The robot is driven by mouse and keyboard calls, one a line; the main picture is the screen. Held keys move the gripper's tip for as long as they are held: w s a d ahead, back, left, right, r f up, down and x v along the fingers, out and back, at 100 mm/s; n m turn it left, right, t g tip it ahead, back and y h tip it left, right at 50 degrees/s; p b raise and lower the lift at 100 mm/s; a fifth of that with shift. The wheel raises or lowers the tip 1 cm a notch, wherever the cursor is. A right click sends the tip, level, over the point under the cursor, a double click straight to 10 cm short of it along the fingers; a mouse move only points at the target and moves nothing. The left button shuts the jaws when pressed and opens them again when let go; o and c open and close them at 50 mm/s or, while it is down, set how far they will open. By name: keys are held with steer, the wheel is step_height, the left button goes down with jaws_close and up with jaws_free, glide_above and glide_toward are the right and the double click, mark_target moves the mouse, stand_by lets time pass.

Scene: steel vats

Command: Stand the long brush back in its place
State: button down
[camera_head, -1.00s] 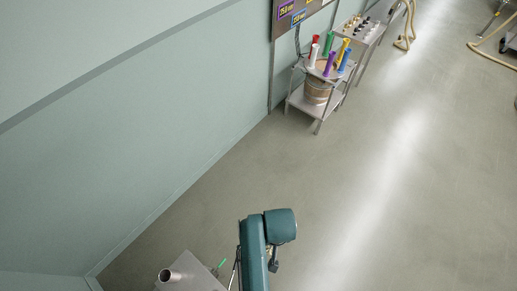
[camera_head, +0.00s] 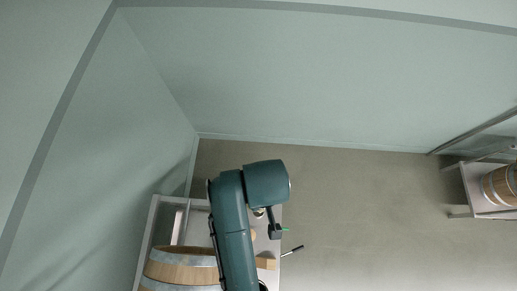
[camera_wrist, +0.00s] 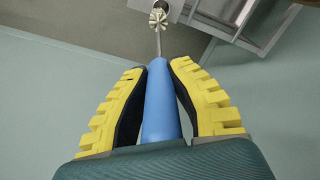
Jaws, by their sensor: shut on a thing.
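The long brush (camera_wrist: 160,100) has a blue handle, a thin metal rod and a small pale bristle head at its far end. My gripper (camera_wrist: 158,68) is shut on the blue handle between its yellow ridged pads in the wrist view. The bristle head is near a round grey metal part (camera_wrist: 174,8) at the top edge of that view; I cannot tell if they touch.
A steel table frame (camera_wrist: 240,20) shows beyond the brush in the wrist view. In the head view a wooden barrel (camera_head: 184,268) stands at lower left, with a dark-handled tool (camera_head: 292,250) near the table's edge. Another barrel (camera_head: 497,186) sits on a stand at right. Floor between is clear.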

steer(key=shift+s+a+f, duration=0.15)
steer(key=shift+s+a, duration=0.25)
steer(key=shift+a, duration=0.05)
steer(key=shift+f, duration=0.1)
step_height(320, 180, down, 5)
steer(key=shift+r+b, duration=0.2)
steer(key=shift+b, duration=0.45)
steer(key=shift+p, duration=0.6)
steer(key=shift+f, duration=0.1)
